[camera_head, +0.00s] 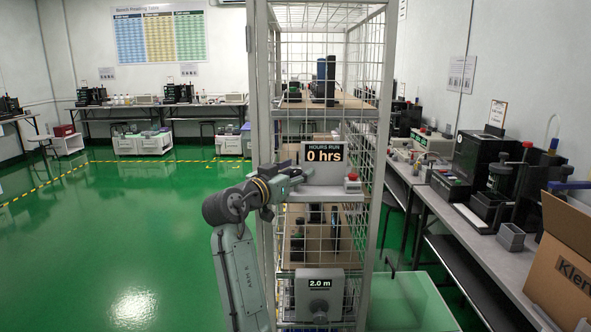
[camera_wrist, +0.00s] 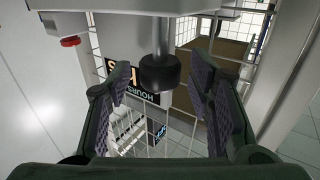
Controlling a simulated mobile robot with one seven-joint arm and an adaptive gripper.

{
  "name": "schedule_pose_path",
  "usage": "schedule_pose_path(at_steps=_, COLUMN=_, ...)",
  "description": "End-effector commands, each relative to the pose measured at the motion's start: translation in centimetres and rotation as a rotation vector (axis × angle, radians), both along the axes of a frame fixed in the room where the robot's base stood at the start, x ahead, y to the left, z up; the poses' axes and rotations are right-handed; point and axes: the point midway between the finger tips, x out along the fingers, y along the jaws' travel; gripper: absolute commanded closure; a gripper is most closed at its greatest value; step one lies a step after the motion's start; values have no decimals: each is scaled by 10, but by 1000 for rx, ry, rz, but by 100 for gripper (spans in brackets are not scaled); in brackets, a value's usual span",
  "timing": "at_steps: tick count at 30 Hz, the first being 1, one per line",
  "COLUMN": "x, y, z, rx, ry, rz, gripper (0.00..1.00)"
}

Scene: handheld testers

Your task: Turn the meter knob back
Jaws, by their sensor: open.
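A grey box with a display reading "HOURS RUN 0 hrs" (camera_head: 323,153) is mounted on the wire cage rack. My gripper (camera_head: 296,178) is at the left of this box. In the wrist view my gripper (camera_wrist: 159,80) is open, with a finger on each side of a black round knob (camera_wrist: 160,73) on a grey shaft. The knob appears between the fingertips, with gaps on both sides; I cannot tell its depth. The display shows upside down behind it (camera_wrist: 120,75). A lower box reading "2.0 m" (camera_head: 319,283) has a round grey knob (camera_head: 319,307).
A red button (camera_head: 352,176) sits right of the hours display and shows in the wrist view (camera_wrist: 70,41). The wire cage rack (camera_head: 386,120) surrounds the shelves. A bench with equipment and a cardboard box (camera_head: 560,265) stand at right. Green floor at left is clear.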

Motion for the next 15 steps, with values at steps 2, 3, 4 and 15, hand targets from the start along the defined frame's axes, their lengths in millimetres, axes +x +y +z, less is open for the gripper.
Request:
schedule_pose_path(at_steps=2, x=1, y=-1, z=0, rx=0, ry=0, rz=0, gripper=52)
schedule_pose_path(at_steps=3, x=1, y=-1, z=0, rx=0, ry=0, rz=0, gripper=52)
schedule_pose_path(at_steps=4, x=1, y=-1, z=0, rx=0, ry=0, rz=0, gripper=52)
schedule_pose_path(at_steps=15, x=1, y=-1, z=0, rx=0, ry=0, rz=0, gripper=70)
